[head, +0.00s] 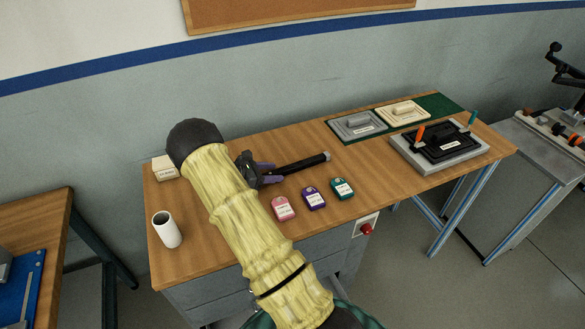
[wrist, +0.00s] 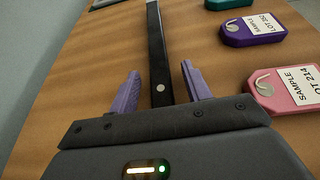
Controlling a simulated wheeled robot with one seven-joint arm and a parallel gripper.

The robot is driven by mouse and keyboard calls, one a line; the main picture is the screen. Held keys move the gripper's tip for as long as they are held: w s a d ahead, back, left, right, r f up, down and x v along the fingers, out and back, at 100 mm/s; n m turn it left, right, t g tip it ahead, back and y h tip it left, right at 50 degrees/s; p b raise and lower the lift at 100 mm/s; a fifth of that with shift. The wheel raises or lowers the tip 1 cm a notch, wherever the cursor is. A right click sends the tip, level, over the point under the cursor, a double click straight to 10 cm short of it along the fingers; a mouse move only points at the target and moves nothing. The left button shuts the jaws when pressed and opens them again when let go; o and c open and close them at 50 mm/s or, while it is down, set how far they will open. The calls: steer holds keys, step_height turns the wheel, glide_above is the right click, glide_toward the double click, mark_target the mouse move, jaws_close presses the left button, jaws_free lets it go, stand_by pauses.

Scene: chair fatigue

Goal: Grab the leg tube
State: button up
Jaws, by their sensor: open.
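The leg tube appears to be the dark, straight tube (head: 303,163) lying on the wooden bench, its far end pointing right in the head view. In the wrist view the tube (wrist: 155,45) runs away from me, with a pale round spot near its close end. My gripper (head: 269,174) is at the tube's left end. Its two purple fingers (wrist: 160,72) are open, one on each side of the tube, with gaps visible on both sides. The tube's near end is hidden by the gripper body.
Pink (head: 284,208), purple (head: 313,198) and teal (head: 342,188) sample tags lie to the right of my gripper. A white cup (head: 167,230) and a pale box (head: 165,168) stand left. A black-and-grey fixture (head: 440,147) sits at right. The bench front right of the cup is clear.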

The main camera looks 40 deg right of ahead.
jaws_close()
steer(key=shift+r, duration=0.2)
step_height(320, 180, up, 10)
steer(key=b, duration=0.1)
stand_by(0.5)
steer(key=shift+f, duration=0.15)
